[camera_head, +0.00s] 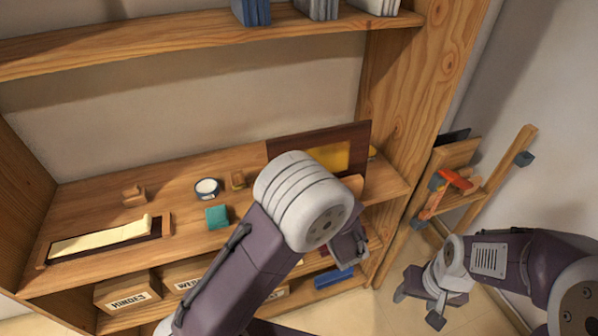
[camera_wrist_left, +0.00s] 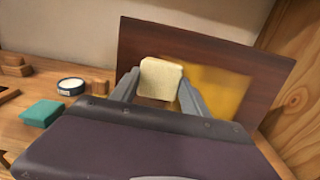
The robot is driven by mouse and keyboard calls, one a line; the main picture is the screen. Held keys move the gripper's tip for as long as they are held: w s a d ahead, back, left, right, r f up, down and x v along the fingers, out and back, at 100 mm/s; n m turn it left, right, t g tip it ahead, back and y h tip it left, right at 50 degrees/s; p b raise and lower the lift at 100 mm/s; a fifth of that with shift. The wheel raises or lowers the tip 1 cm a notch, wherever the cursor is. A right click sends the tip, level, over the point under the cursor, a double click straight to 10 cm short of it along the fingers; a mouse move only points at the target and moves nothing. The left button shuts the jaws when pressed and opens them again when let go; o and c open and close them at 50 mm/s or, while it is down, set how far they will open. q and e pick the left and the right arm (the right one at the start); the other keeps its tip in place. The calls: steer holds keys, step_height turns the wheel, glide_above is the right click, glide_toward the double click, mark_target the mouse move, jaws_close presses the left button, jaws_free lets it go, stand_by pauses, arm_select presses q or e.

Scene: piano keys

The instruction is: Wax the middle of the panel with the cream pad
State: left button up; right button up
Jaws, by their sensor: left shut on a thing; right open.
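The dark brown panel (camera_head: 362,138) stands upright at the right end of the wooden shelf, with a yellow patch (camera_head: 330,157) on its face. In the left wrist view the panel (camera_wrist_left: 150,40) fills the area behind the pad, and the yellow patch (camera_wrist_left: 222,92) lies right of the pad. My left gripper (camera_wrist_left: 160,92) is shut on the cream pad (camera_wrist_left: 161,76), in front of the panel. Contact cannot be told. In the head view my left arm covers part of the panel. My right gripper (camera_head: 421,302) is open and empty, low at the right near the floor.
An upright post (camera_head: 425,90) bounds the right. Labelled boxes (camera_head: 128,292) sit below.

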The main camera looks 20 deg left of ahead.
arm_select(q)
steer(key=shift+w+d+p, duration=0.2)
steer(key=shift+w+d, duration=0.75)
steer(key=shift+d, duration=0.45)
steer(key=shift+w+d+p, duration=0.2)
steer(key=shift+w+d, duration=0.7)
steer(key=shift+d, duration=0.45)
steer(key=shift+w+d+p, duration=0.2)
steer(key=shift+w+d, duration=0.75)
steer(key=shift+d, duration=0.45)
steer(key=shift+w+d, duration=0.55)
steer(key=shift+d, duration=0.3)
steer(key=shift+w+d, duration=0.6)
steer(key=shift+d, duration=0.2)
steer(key=shift+w+d, duration=0.55)
steer(key=shift+d, duration=0.3)
